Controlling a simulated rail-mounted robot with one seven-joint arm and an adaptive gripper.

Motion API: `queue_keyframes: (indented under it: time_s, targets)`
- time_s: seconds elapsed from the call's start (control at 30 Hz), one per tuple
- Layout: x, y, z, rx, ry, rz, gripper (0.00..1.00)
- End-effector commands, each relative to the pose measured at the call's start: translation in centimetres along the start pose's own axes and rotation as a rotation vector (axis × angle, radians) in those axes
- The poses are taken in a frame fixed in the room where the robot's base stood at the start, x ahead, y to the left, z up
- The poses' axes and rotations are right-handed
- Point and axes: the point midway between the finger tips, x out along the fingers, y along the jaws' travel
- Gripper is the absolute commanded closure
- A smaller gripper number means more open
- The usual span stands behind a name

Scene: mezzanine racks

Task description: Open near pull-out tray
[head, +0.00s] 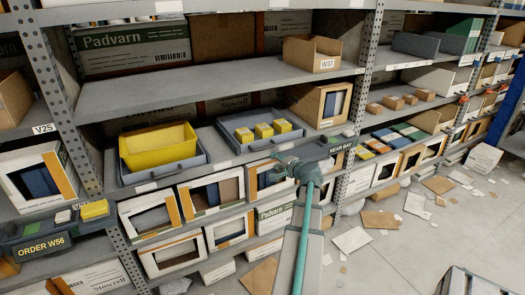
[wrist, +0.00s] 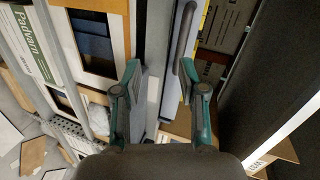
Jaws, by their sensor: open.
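In the wrist view my gripper (wrist: 160,72) is open and empty, with a finger on each side. A dark bar handle (wrist: 184,32) on a blue-grey front runs lengthwise ahead, nearer the right finger. Contact cannot be told.
Another grey tray (head: 198,161) with a yellow bin (head: 158,148) stands left on the same shelf. Boxes with open windows (head: 212,192) fill the shelf below. A perforated upright (head: 358,115) stands right. Cardboard and paper (head: 379,219) litter the floor.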

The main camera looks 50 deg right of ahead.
Motion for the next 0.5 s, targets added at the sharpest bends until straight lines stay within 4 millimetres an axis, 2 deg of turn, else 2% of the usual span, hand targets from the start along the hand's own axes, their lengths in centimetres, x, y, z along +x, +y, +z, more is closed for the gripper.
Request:
queue_keyframes:
  time_s: [0.03, 0.1, 0.27, 0.5]
  targets:
    - [0.3, -1.0, -0.6, 0.039, 0.015, -0.036, 0.59]
    - [0.4, -1.7, -1.1, 0.09, 0.035, -0.074, 0.59]
    - [0.7, -2.4, -1.9, 0.147, 0.068, -0.111, 0.59]
    - [3.8, -2.7, -2.2, 0.149, 0.066, -0.108, 0.59]
